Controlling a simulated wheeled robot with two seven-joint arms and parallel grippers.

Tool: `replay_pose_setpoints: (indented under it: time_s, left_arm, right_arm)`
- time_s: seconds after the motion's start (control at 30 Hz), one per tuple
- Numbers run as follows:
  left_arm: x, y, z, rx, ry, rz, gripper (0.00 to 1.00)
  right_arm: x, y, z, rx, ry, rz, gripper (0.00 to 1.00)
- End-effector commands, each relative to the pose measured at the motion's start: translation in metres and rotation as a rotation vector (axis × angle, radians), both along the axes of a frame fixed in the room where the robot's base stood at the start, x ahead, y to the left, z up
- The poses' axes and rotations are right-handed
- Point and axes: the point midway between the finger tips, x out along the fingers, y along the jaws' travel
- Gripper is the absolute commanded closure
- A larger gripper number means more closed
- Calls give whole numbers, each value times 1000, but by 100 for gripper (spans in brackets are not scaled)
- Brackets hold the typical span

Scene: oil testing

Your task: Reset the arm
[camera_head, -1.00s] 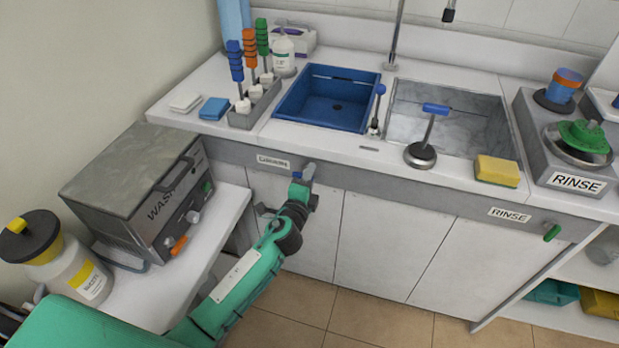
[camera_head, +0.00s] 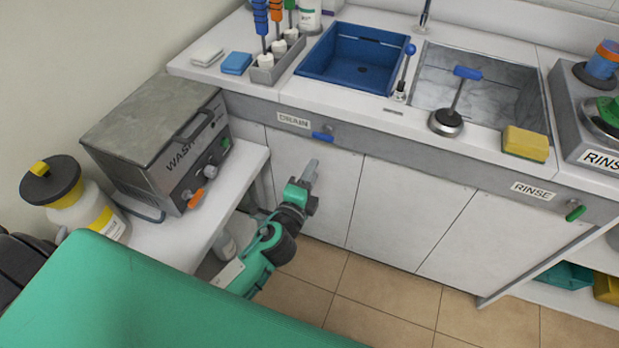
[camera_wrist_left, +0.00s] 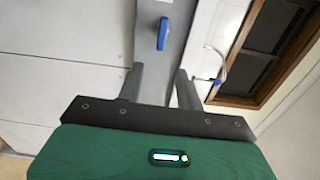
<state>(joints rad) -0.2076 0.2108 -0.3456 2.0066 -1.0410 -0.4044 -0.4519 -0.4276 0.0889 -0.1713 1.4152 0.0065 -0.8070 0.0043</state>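My left arm is green with dark joints. Its gripper (camera_head: 310,172) is in front of the white cabinet doors, below the sink counter's front edge. In the left wrist view the left gripper's two dark fingers (camera_wrist_left: 161,88) stand apart with nothing held between them. A blue handle (camera_head: 323,137) on the grey front strip, beside the DRAIN label (camera_head: 293,120), is above and apart from the gripper. The handle also shows beyond the fingers in the left wrist view (camera_wrist_left: 163,33). My right gripper is in neither view.
The grey WASH machine (camera_head: 155,140) and a yellow-labelled bottle (camera_head: 100,215) stand on a white side table (camera_head: 215,215) at left. The counter holds a blue basin (camera_head: 352,62), a grey sink and a yellow sponge (camera_head: 525,143). The tiled floor (camera_head: 375,295) is clear.

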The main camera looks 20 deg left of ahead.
Motion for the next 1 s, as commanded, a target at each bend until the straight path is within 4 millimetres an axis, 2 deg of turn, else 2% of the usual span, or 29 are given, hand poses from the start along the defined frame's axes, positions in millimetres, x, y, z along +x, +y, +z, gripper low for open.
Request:
replay_pose_setpoints:
  time_s: [0.2, 0.73, 0.77, 0.87, 0.97, 1.0]
  left_arm:
    - [-8, 0, 0, 0, 0, 0, 64]
    - [-8, 0, -4, -6, 11, 0, 64]
    - [-7, 1, -9, -10, 22, 0, 64]
    - [-6, 3, -41, -55, 102, 4, 64]
    - [-11, 10, -100, -141, 241, 22, 64]
    - [-16, 13, -129, -182, 306, 35, 64]
  right_arm:
    - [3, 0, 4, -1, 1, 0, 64]
    - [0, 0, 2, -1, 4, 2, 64]
    - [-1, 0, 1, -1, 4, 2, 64]
    - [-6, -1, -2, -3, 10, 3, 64]
    - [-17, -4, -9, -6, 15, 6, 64]
    - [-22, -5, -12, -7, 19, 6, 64]
